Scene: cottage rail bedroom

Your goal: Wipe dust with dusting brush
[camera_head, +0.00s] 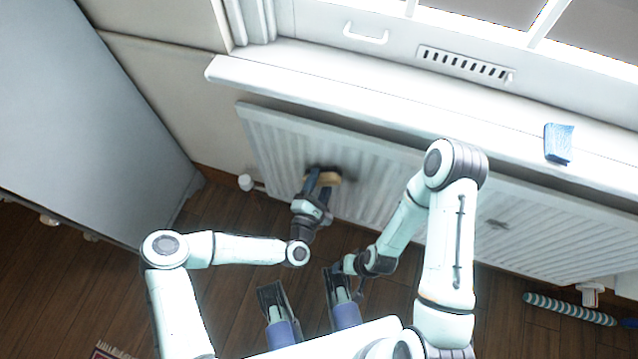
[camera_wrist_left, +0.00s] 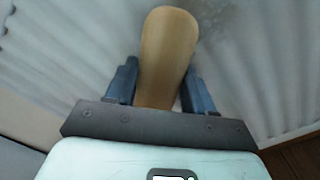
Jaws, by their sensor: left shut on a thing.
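The dusting brush shows as a tan wooden piece (camera_head: 331,179) against the white ribbed radiator (camera_head: 385,190) in the head view. My left gripper (camera_head: 321,177) is shut on it. In the left wrist view the wooden handle (camera_wrist_left: 167,50) stands between the two blue fingers of that gripper (camera_wrist_left: 161,85); the bristles are hidden. A dark dust smudge (camera_head: 347,162) lies on the radiator beside the brush. A second smudge (camera_head: 497,224) is on the radiator farther right. My right gripper (camera_head: 350,268) hangs low, apart from the radiator; its jaws are unclear.
The white windowsill (camera_head: 400,103) juts out above the radiator. A blue folded cloth or sponge (camera_head: 558,143) rests on its right part. A radiator valve (camera_head: 246,182) is at the left. A grey panel (camera_head: 85,110) stands left. A striped roll (camera_head: 570,309) lies on the wooden floor.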

